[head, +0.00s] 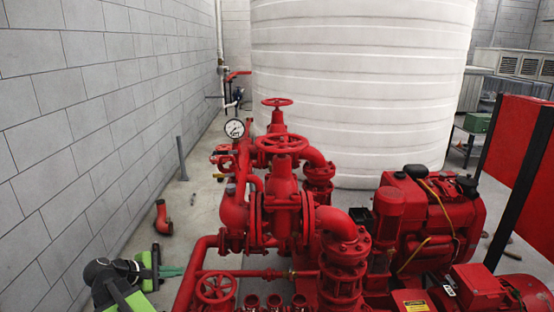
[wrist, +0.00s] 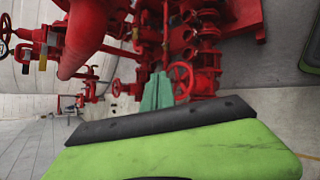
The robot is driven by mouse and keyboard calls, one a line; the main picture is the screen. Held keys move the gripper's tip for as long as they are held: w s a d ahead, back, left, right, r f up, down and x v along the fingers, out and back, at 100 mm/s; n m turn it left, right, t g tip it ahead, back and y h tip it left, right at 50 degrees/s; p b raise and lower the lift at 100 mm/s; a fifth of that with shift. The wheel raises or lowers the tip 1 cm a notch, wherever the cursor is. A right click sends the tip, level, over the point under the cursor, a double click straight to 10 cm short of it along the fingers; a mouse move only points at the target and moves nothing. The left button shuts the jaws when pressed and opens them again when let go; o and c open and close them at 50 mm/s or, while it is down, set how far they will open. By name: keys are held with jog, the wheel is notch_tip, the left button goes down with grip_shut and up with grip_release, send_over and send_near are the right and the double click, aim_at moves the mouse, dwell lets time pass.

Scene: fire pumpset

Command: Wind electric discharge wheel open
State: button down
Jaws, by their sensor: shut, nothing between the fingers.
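Several red handwheels sit on the red pump piping. A large wheel (head: 281,143) tops a valve in the middle of the head view. Another wheel (head: 277,102) stands higher behind it. A smaller wheel (head: 216,288) is low at the front. No label shows which is the electric discharge wheel. My gripper (head: 174,271) is at lower left, left of the low wheel, its green fingers pointing right. In the wrist view my gripper's fingers (wrist: 157,90) are together and empty, close beside a red wheel (wrist: 182,78) in the picture. Contact cannot be told.
A grey block wall (head: 80,120) runs along the left. A white ribbed tank (head: 360,90) stands behind. A loose red elbow pipe (head: 163,217) lies on the floor near a grey post (head: 182,158). A red engine (head: 430,210) and a red panel (head: 515,150) fill the right.

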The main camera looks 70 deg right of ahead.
jog(key=s+d+r+n+g+h, duration=0.1)
jog(key=s+d+r+g+h, duration=0.2)
jog(key=s+d+r, duration=0.55)
jog(key=n+g+h+p, duration=0.4)
jog(key=g+p, duration=0.3)
jog(key=g, duration=0.3)
send_near(282, 144)
jog(key=s, duration=0.2)
jog(key=s+d+r, duration=0.1)
jog(key=s, duration=0.1)
jog(key=s+r, duration=0.1)
jog(key=s, duration=0.1)
jog(key=shift+d+r, duration=0.1)
jog(key=shift+d, duration=0.2)
jog(key=shift+s+d+r, duration=0.15)
jog(key=shift+s+d, duration=0.2)
jog(key=shift+s, duration=0.05)
